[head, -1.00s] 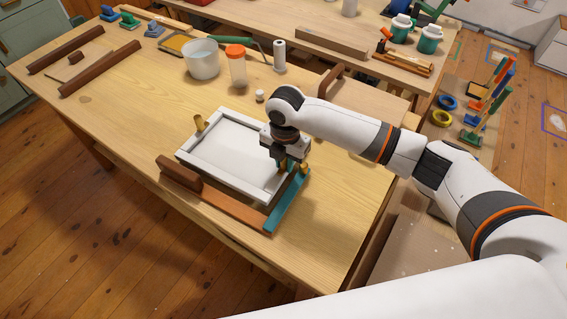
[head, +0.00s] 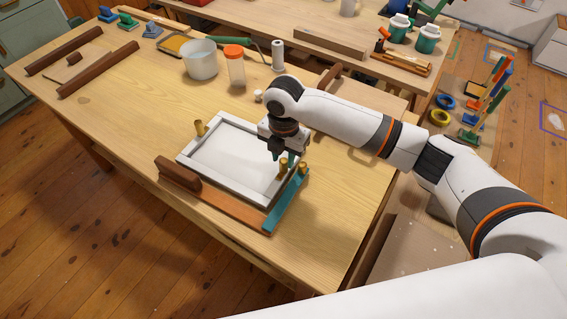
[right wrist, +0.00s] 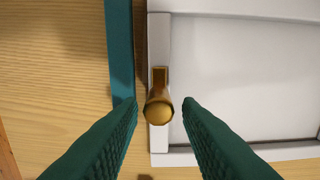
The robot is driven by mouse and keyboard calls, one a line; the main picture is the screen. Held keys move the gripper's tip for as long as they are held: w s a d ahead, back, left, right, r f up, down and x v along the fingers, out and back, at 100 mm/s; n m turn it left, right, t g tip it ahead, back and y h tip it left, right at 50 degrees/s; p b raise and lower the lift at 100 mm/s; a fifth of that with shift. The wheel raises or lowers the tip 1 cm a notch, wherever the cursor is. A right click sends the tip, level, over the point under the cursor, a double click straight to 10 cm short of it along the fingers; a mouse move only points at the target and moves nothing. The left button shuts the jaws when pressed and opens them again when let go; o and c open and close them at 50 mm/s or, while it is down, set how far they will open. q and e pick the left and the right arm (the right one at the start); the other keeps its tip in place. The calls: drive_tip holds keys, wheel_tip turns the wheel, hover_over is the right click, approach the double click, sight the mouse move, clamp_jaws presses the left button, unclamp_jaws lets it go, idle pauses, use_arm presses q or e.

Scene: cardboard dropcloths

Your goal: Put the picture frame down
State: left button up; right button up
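The picture frame (head: 228,126), grey-white around a white panel, lies on the wooden table in a corner formed by a brown wooden strip (head: 230,208) and a teal strip (head: 287,201). Brass-coloured posts show at its left side (head: 200,128) and right side (head: 282,166). My right gripper (head: 279,157) is over the frame's right side. In the right wrist view its teal fingers are open, one on each side of a brass post (right wrist: 158,108) on the frame's edge, with gaps between. My left gripper is not in view.
A white tub (head: 200,62), an orange-lidded jar (head: 235,68) and a grey cylinder (head: 278,56) stand behind the frame. A small white piece (head: 258,96) is near my right wrist. Dark wooden rails (head: 100,70) lie at the far left. The table left of the frame is clear.

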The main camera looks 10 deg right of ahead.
wheel_tip(320, 180, up, 8)
drive_tip(key=shift+f, duration=0.2)
idle(0.5)
